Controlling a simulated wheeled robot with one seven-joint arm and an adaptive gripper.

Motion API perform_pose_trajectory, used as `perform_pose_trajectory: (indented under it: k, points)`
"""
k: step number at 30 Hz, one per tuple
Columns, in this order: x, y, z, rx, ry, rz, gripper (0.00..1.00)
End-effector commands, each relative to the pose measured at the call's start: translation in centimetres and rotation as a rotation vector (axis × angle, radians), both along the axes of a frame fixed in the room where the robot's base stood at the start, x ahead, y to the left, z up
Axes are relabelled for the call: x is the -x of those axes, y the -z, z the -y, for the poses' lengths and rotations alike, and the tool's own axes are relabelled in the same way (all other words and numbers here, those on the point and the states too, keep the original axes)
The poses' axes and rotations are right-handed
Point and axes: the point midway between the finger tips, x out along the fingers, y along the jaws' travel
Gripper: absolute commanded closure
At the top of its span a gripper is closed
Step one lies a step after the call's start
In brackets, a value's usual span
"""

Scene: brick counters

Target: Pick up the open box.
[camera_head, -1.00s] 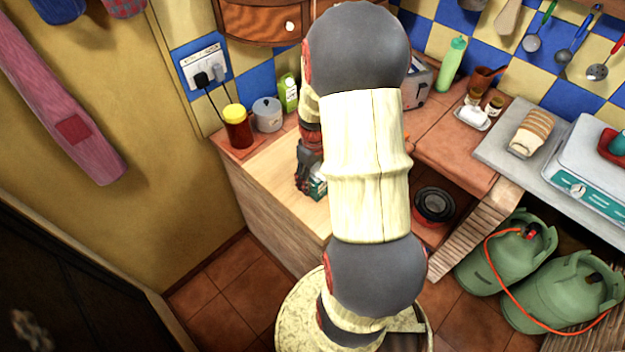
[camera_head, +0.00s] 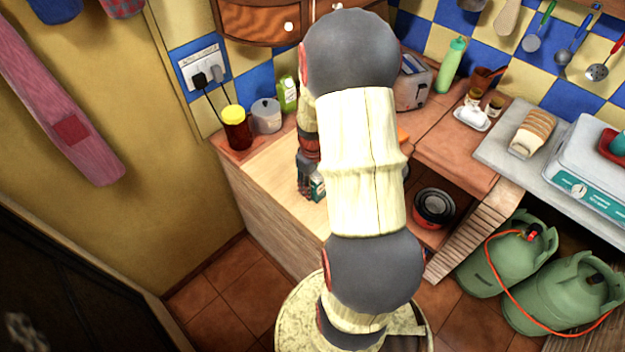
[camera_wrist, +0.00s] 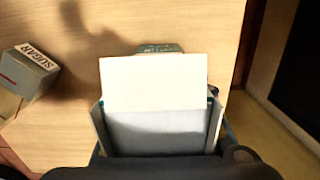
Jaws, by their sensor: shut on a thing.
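The open box (camera_wrist: 155,130) fills the middle of the wrist view, with pale flaps and inner walls and a little teal at its edges. Its teal and white side (camera_head: 317,187) shows in the head view beside my arm, over the wooden board. My gripper (camera_head: 304,178) is shut on the open box. Its dark body also shows along the bottom of the wrist view (camera_wrist: 165,172). My arm hides much of the box in the head view, and I cannot tell whether the box touches the board.
The wooden board (camera_head: 265,178) has clear room left of the box. A sugar box (camera_wrist: 30,72) lies to the left in the wrist view. A yellow-lidded jar (camera_head: 237,130), a grey pot (camera_head: 266,116) and a green bottle (camera_head: 287,94) stand behind. A toaster (camera_head: 412,85) is right.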

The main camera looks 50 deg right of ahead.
Motion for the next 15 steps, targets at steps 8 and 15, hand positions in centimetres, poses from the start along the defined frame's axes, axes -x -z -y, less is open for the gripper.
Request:
perform_pose_trajectory:
  k: [8, 15]
  points:
    - [0.0, 0.0, 0.0, 0.0, 0.0, 0.0, 0.88]
    - [-0.03, -0.03, 0.03, 0.001, 0.0, 0.001, 1.0]
